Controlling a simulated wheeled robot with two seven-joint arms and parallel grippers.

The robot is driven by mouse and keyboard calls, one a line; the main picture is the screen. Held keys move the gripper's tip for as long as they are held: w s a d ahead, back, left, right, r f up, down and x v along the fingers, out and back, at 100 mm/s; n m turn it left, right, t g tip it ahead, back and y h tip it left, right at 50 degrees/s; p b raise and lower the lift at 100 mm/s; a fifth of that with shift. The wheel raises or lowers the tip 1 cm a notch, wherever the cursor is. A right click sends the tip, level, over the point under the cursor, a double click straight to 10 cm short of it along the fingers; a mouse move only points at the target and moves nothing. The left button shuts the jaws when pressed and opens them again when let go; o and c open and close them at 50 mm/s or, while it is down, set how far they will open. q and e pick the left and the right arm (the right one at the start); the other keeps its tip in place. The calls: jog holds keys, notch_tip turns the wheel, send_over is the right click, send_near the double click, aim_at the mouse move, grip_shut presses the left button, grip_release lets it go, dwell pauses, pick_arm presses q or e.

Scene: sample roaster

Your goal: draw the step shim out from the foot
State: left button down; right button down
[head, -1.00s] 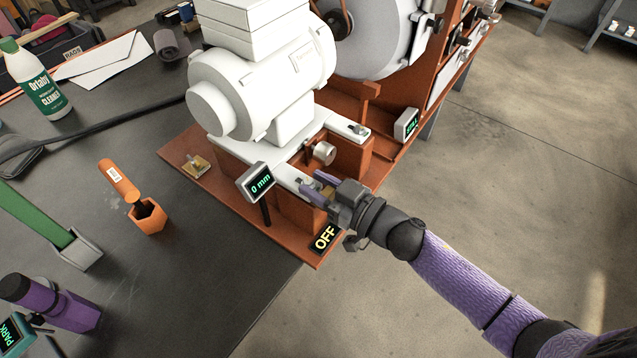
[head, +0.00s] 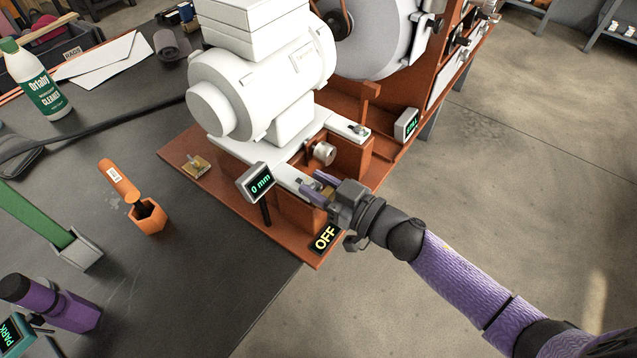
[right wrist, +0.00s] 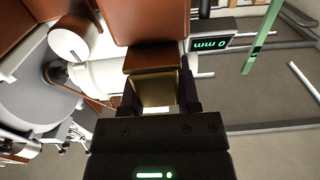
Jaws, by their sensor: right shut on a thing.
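The brass step shim (right wrist: 155,91) sits between the fingers of my right gripper (head: 320,187), which are shut on it. In the head view only a bit of the shim (head: 328,190) shows between the purple fingers. The gripper is at the front end of the white motor's foot (head: 289,177), beside a rust-red block (head: 299,213). In the right wrist view the shim's far end lies against a brown surface, and I cannot tell how deep it reaches under the foot. My left gripper is not in view.
A display (head: 258,182) reading 0 mm stands close left of the gripper, and an OFF sign (head: 325,238) lies below it. A knurled knob (head: 323,153) is just above. A small brass piece (head: 196,166) lies on the baseplate's left. Free floor is to the right.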

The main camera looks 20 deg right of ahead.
aim_at(332, 194)
jog(key=shift+s, duration=0.1)
dwell(0.3)
jog(key=p+v, duration=0.2)
jog(key=v, duration=0.3)
jog(key=shift+p, duration=0.3)
jog(key=shift+c, duration=1.6)
grip_release()
jog(key=shift+d, duration=0.15)
